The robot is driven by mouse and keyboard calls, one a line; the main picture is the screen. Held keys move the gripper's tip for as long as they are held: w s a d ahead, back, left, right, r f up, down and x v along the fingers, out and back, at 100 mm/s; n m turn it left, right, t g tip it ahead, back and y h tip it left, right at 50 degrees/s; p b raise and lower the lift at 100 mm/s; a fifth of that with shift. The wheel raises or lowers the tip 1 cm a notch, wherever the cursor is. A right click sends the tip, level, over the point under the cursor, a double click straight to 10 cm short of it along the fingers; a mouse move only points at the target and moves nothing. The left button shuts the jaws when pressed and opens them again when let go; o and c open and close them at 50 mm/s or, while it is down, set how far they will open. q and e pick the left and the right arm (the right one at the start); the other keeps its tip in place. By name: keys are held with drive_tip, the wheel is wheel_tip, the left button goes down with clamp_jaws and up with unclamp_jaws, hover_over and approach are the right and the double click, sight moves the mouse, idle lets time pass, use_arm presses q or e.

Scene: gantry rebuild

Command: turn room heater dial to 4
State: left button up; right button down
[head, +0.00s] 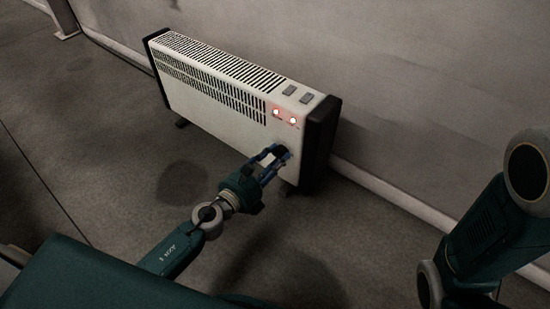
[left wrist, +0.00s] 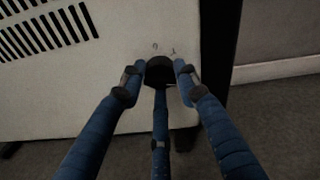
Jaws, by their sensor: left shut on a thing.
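The room heater (head: 215,95) is a long white panel with black end caps, standing on the floor along the wall. Two red lights glow near its upper right front. Its dial (left wrist: 159,70) is a dark round knob low on the right of the front panel. My left gripper (head: 277,155) is at the dial, and in the left wrist view its blue fingers (left wrist: 160,85) are shut around it. Small marks show above the dial, but the setting it points to cannot be read. My right gripper is not in view; only part of my right arm shows.
Two grey switches (head: 297,93) sit on the heater's top right. The wall and its pale baseboard (head: 400,199) run close behind the heater. The grey floor (head: 95,135) in front and to the left is clear.

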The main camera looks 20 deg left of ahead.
use_arm(q)
drive_tip(key=m, duration=0.6)
drive_tip(key=shift+m+t+y, duration=0.3)
drive_tip(key=shift+y, duration=0.1)
drive_tip(key=m, duration=0.3)
drive_tip(key=shift+d, duration=0.1)
drive_tip(key=shift+m+t, duration=0.5)
drive_tip(key=shift+m, duration=1.7)
drive_tip(key=shift+d+f, duration=0.1)
drive_tip(key=o, duration=1.2)
drive_tip(key=shift+c, duration=0.2)
drive_tip(key=shift+s, duration=0.1)
